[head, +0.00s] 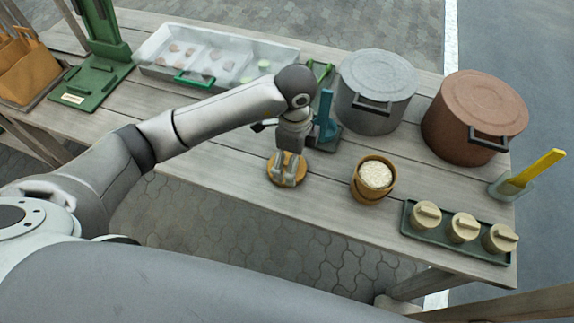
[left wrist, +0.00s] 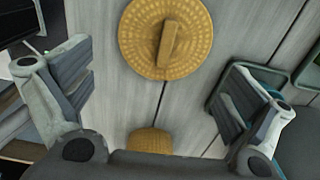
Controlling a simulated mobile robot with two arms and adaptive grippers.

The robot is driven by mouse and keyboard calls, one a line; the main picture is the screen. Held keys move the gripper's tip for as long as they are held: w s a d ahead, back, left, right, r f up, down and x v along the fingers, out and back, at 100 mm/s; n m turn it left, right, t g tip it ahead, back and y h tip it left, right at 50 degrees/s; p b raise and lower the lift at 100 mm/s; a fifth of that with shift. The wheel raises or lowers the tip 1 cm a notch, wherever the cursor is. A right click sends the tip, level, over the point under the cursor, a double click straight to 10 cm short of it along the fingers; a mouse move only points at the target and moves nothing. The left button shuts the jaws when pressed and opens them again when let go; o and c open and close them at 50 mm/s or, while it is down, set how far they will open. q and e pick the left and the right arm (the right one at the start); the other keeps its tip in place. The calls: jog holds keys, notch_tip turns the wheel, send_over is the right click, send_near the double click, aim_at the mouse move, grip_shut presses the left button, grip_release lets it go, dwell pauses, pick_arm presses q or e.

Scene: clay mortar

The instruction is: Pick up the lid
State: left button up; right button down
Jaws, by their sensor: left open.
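The lid (head: 273,167) is a round yellow-brown disc lying flat on the table. In the left wrist view the lid (left wrist: 140,38) shows a woven pattern and a raised bar handle across its middle. My left gripper (head: 287,178) points down over the lid and hides part of it in the head view. In the left wrist view its two fingers (left wrist: 160,82) are wide apart with nothing between them; the lid lies ahead of them. I cannot tell the exact height above the lid. My right gripper is not in view.
A basket of pale grain (head: 375,174) stands right of the lid. A tray with several small lidded pots (head: 440,239) is farther right. A grey pot (head: 376,88) and a brown pot (head: 474,115) stand behind. A blue-green stand (head: 326,125) is close to my gripper.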

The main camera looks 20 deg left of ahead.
pick_arm(q)
notch_tip(320, 180, down, 4)
jog(key=shift+w+a+f, duration=0.1)
jog(key=shift+a, duration=0.05)
jog(key=c, duration=0.6)
jog(key=shift+r, duration=0.2)
